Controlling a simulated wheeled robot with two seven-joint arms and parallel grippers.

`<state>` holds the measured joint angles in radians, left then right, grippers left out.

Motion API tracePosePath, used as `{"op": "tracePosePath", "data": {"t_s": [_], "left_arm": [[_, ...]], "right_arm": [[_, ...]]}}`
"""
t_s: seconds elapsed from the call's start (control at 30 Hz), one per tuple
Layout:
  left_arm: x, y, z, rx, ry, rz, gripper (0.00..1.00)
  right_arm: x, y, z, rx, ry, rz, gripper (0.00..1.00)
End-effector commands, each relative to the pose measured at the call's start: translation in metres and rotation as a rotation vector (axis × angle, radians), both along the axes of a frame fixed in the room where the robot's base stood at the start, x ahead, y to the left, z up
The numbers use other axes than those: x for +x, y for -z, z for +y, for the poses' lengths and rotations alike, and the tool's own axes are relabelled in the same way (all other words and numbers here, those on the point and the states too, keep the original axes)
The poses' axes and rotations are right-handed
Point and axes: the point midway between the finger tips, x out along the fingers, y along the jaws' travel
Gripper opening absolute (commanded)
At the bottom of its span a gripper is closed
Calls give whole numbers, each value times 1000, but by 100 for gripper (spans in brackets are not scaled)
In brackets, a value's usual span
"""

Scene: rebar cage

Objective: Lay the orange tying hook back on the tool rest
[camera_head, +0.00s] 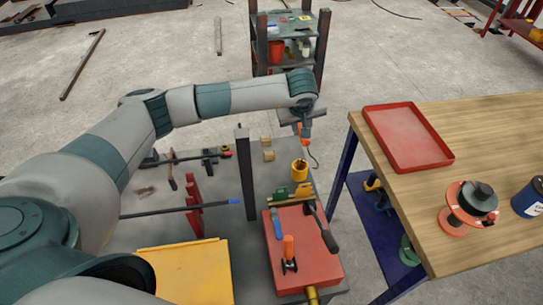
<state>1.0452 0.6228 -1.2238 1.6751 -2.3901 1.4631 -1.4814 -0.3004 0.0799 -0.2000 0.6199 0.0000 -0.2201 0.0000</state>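The orange tying hook (306,130) hangs below my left gripper (303,118), with its orange handle at the fingers and its thin dark hook end pointing down. My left gripper appears shut on the handle, though its fingers are small and partly hidden. The hook is in the air above the far right part of the grey workbench (225,188), behind the yellow cup. A red block (309,268) with several hand tools on it lies at the bench's near right; I cannot tell whether it is the tool rest. My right gripper is not in view.
A dark post (245,175) stands upright left of the yellow cup (300,171). A blue-tipped bar (180,210) crosses red supports (194,206). A yellow plate (190,270) lies near. The wooden table (478,130) with a red tray (408,138) stands right. A shelf (291,48) is behind.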

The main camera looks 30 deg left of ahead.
Motion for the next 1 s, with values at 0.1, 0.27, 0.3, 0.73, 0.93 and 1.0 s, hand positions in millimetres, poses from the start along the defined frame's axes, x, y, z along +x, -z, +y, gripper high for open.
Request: {"op": "tracePosePath", "data": {"t_s": [0.1,0.27,0.3,0.73,0.93,1.0], "left_arm": [[0,-1,0,0,0,0,0],[0,-1,0,0,0,0,0],[0,0,0,0,0,0,0],[-3,21,35,1,-3,2,0],[-5,44,72,1,-4,3,0],[-5,52,85,0,-4,2,0]], "right_arm": [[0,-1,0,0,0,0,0],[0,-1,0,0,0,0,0],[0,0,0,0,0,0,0],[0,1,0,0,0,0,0],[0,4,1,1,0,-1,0],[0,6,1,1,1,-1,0]]}}
